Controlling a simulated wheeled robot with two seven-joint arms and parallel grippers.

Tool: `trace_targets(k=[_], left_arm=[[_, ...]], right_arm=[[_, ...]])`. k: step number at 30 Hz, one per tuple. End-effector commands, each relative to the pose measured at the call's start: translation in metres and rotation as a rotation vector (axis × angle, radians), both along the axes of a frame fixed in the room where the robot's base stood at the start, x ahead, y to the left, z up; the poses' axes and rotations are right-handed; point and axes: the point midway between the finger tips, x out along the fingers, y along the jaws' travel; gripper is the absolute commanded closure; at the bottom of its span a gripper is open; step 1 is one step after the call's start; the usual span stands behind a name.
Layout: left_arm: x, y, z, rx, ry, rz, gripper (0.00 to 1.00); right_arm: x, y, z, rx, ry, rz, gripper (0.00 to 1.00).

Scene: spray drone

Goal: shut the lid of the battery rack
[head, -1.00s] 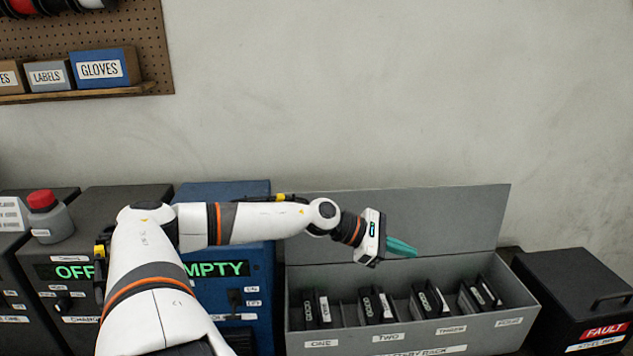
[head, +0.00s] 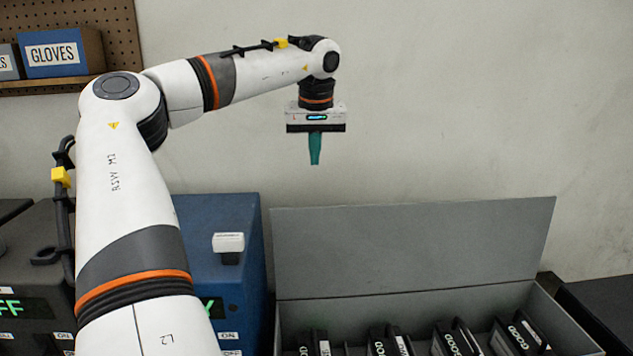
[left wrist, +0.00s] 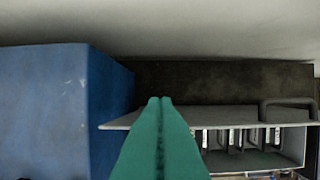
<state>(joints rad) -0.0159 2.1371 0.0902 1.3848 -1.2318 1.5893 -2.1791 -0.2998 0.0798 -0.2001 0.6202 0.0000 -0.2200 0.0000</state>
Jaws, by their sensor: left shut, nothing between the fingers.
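The grey battery rack (head: 440,305) stands at the lower right of the head view, with several black packs (head: 455,342) in its slots. Its grey lid (head: 415,245) stands open, tilted up at the back near the wall. In the left wrist view, the lid (left wrist: 190,116) shows nearly edge-on beside the rack's open interior (left wrist: 265,160). My left gripper (head: 315,162) has green fingers, shut and empty. The rack's front is cut off in the head view. My right gripper is not in view.
A blue box (head: 215,275) with a white-topped part stands left of the rack. A dark grey unit (head: 35,280) is further left. A black box (head: 605,300) is to the right. The wall above the lid is clear. A shelf with a GLOVES box (head: 65,52) hangs upper left.

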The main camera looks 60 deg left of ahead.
Motion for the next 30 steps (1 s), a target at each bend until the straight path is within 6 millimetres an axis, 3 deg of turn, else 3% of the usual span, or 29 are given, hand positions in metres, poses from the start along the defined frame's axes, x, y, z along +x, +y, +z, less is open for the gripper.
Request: trace_targets(k=[14,21,30], left_arm=[[0.010,0.019,-0.090,-0.008,0.002,0.000,1.00],[-0.003,-0.007,-0.086,-0.004,-0.004,-0.002,1.00],[-0.008,-0.016,-0.088,-0.004,-0.001,0.000,1.00]], right_arm=[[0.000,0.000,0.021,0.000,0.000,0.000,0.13],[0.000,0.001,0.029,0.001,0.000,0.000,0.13],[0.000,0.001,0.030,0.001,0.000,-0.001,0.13]])
